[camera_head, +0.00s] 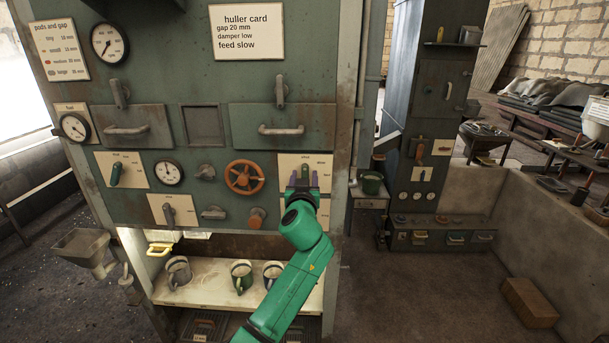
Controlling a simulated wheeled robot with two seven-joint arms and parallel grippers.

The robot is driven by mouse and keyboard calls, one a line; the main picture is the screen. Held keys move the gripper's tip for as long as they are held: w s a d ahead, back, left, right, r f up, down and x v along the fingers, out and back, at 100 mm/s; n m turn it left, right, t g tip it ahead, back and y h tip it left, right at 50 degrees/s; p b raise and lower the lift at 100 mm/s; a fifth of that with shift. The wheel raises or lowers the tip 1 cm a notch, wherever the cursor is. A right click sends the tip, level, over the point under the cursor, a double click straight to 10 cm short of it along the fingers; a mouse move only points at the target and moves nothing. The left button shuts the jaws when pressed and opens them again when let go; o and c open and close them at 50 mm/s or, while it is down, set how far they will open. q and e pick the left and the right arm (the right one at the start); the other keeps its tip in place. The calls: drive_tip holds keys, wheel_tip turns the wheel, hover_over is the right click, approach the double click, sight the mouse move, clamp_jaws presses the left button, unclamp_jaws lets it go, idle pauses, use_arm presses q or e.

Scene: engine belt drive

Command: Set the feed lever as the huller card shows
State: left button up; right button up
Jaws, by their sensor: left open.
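The huller card (247,32) at the top of the green machine front reads gap 20 mm, damper low, feed slow. A small green lever grip (304,172) shows between the fingers. I cannot tell whether they touch it. The plate's small words are too blurred to read, and my gripper hides its lower part. My right gripper is not in view.
An orange handwheel (244,177) is just left of my gripper. Other levers stand on plates at the left (122,170) and lower left (175,210). Mugs (241,274) stand on the shelf (212,294) below. Open floor lies to the right of the machine.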

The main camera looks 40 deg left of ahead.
use_arm(q)
drive_tip(key=shift+s+d+r, duration=0.1)
drive_tip(key=shift+d, duration=0.1)
drive_tip(key=c, duration=0.8)
clamp_jaws()
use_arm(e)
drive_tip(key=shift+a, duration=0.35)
use_arm(q)
drive_tip(key=shift+m, duration=0.4)
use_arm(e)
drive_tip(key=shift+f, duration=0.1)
use_arm(q)
drive_tip(key=m, duration=0.3)
drive_tip(key=shift+d, duration=0.15)
drive_tip(key=shift+w+d+f+m, duration=0.1)
drive_tip(key=shift+w+f+m, duration=0.05)
drive_tip(key=shift+m, duration=1.1)
drive_tip(key=shift+w+d+f+m, duration=0.1)
drive_tip(key=shift+w+m, duration=0.05)
drive_tip(key=shift+m, duration=1.1)
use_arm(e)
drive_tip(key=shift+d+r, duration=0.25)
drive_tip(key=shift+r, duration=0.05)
